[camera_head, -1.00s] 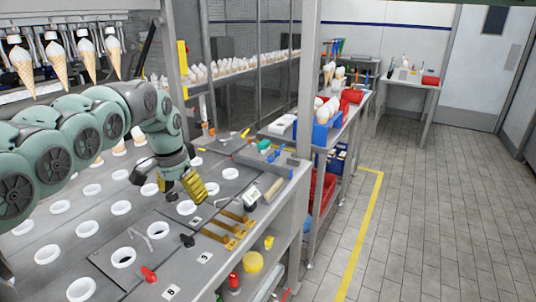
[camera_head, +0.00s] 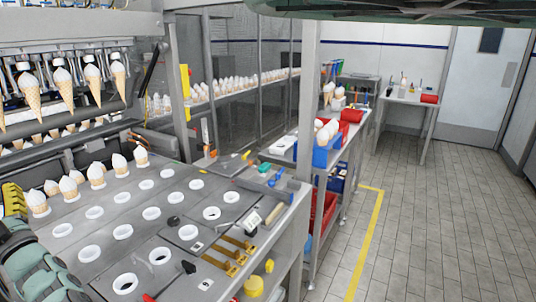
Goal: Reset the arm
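My green arm shows in two places in the head view: teal joints at the lower left corner and a large dark green link across the top right edge. My gripper (camera_head: 14,198) is only partly visible at the left edge, as a yellow ridged finger pad beside the nearest cones. Its other finger and the gap between them are out of the picture, so open or shut cannot be told. I see nothing held in it.
A grey metal plate (camera_head: 110,208) carries white ring holders, several with cones (camera_head: 97,175) at its left. More cones hang from the machine above. A metal post (camera_head: 308,110) stands beside the plate. Tools lie near its right edge. The tiled floor (camera_head: 440,210) at right is clear.

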